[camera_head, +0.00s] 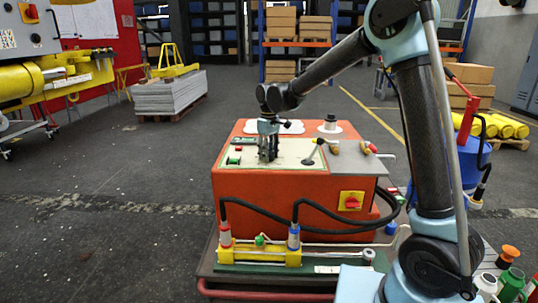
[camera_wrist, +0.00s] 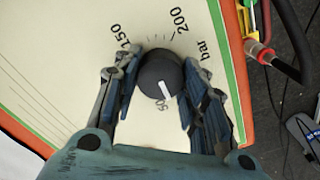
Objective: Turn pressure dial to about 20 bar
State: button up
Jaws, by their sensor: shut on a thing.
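The pressure dial (camera_wrist: 160,75) is a round dark knob with a white pointer mark, on a cream panel (camera_wrist: 60,60). In the wrist view the mark points down and slightly right, near the "50" label. The "150", "200" and "bar" labels show above it; the rest of the scale is hidden by my gripper. My gripper (camera_wrist: 157,65) has one finger on each side of the dial and is shut on it. In the head view my gripper (camera_head: 268,150) reaches down to the top of the orange machine (camera_head: 265,200), and the dial cannot be made out there.
A black-knobbed lever (camera_head: 314,151) stands right of my gripper on the panel. A red switch on a yellow plate (camera_head: 351,201) is on the machine's front. Black hoses (camera_head: 340,222) and a yellow cylinder unit (camera_head: 258,256) are in front. Open floor lies left.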

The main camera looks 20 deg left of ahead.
jog(key=shift+d+n, duration=0.1)
jog(key=shift+n, duration=1.8)
jog(key=shift+w, duration=0.1)
jog(key=o, duration=1.1)
jog(key=shift+c, duration=0.2)
notch_tip(320, 180, up, 12)
